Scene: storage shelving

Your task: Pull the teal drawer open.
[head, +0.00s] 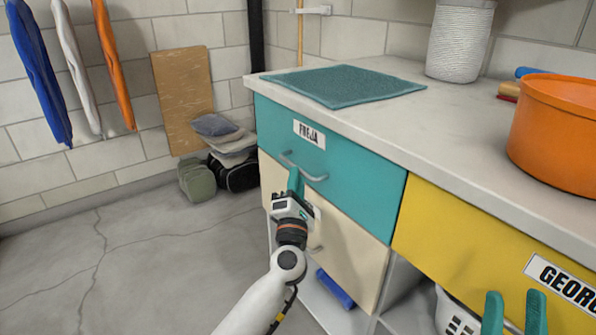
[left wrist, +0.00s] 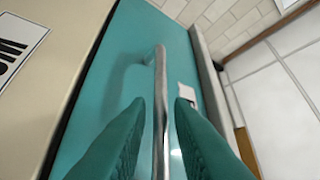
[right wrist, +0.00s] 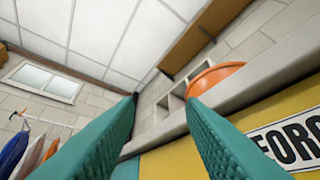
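The teal drawer (head: 360,185) is at the top left of the cabinet, with a "FREJA" label (head: 309,133) and a metal bar handle (head: 304,168). Its front looks flush with the cabinet, so it appears closed. My left gripper (head: 295,180) is at the handle. In the left wrist view, the left gripper (left wrist: 160,103) is open, with one teal finger on each side of the handle (left wrist: 160,75); small gaps show between bar and fingertips. My right gripper (head: 515,298) is open and empty in front of the yellow drawer (head: 450,235); its spread fingers also show in the right wrist view (right wrist: 163,105).
A beige front (head: 335,230) is below the teal drawer. The counter (head: 440,120) holds a teal cloth (head: 345,85), a white ribbed pot (head: 459,42) and an orange pot (head: 560,135). Bags (head: 215,165) lie by the wall. The floor (head: 140,250) left of the cabinet is clear.

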